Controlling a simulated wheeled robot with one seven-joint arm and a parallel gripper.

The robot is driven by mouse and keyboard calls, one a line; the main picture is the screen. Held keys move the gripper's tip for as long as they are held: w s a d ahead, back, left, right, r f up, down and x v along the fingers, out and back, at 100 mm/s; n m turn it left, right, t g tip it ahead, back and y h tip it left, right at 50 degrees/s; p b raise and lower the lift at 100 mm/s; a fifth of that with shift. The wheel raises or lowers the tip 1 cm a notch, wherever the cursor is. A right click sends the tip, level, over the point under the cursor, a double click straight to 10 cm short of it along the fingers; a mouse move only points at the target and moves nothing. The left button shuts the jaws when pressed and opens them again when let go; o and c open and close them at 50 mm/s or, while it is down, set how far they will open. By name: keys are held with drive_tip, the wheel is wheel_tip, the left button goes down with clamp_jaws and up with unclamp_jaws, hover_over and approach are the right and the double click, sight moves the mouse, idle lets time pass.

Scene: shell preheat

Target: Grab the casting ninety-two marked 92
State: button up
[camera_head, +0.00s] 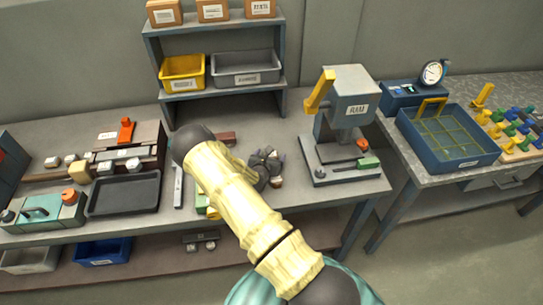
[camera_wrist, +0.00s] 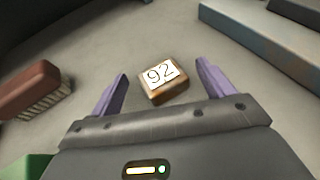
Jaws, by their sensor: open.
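In the wrist view the casting ninety-two (camera_wrist: 152,92) is a small brown, metallic-looking block with a white top label reading 92. It lies on the grey bench top, label up and slightly turned. My gripper (camera_wrist: 161,69) is open, with one purple finger on each side of the casting. Gaps show between the block and both fingers, and nothing is held. In the head view my gripper (camera_head: 265,168) is a dark shape low over the middle of the bench, beside my arm. I cannot clearly make out the casting there.
A red-brown brush (camera_wrist: 32,88) lies left of the casting, and a blue-grey edge (camera_wrist: 262,45) runs at upper right. In the head view the RAM press (camera_head: 346,110) stands right of my gripper. A black tray (camera_head: 124,193) and a shelf with a yellow bin (camera_head: 183,73) are left and behind.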

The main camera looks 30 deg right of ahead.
idle(0.4)
drive_tip(key=c, duration=1.1)
drive_tip(key=shift+o, duration=0.2)
wheel_tip(320, 180, up, 10)
drive_tip(key=b, duration=0.1)
